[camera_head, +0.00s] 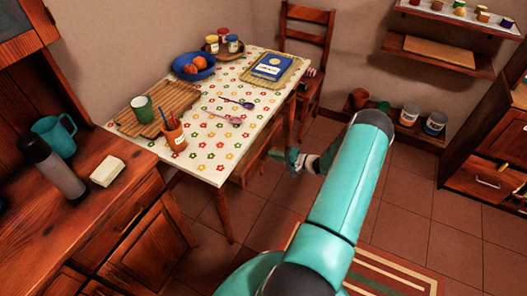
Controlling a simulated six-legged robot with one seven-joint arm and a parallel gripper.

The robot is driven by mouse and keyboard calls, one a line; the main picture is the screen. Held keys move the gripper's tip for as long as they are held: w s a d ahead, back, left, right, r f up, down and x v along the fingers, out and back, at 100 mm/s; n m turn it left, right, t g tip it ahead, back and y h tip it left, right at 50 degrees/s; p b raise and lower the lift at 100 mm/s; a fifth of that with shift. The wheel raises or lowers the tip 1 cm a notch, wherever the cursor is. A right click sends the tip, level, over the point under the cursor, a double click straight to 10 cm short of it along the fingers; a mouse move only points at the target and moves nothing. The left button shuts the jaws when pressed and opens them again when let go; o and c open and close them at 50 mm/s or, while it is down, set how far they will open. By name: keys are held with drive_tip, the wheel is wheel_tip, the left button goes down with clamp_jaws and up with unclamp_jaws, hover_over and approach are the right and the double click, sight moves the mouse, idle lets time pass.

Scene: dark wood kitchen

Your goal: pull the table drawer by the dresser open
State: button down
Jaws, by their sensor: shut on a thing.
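The table (207,160) has a white top with a flower pattern and stands against the wall, next to the wooden dresser (120,205). Its wooden drawer (250,164) shows at the long right side, below the tabletop edge. My gripper (281,155) is at that drawer's front, shut on what seems to be its handle. The handle itself is too small and covered to make out. My teal arm reaches to it from the lower right. How far the drawer stands out is hard to tell.
A wooden chair (306,42) stands at the table's far end. The tabletop holds a blue bowl (193,67), a book (272,66), and an orange pencil cup (174,138). Tiled floor (405,195) is clear right of the table. A striped rug (395,278) lies in front.

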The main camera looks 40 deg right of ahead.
drive_tip(key=f+v, duration=0.2)
drive_tip(key=v, duration=0.8)
drive_tip(key=s+f+v, duration=0.1)
drive_tip(key=f+v, duration=0.1)
drive_tip(key=v, duration=0.9)
drive_tip(key=shift+s+f, duration=0.2)
drive_tip(key=shift+d, duration=0.15)
drive_tip(key=c, duration=1.5)
unclamp_jaws()
drive_tip(key=v, duration=1.3)
drive_tip(key=shift+s, duration=0.4)
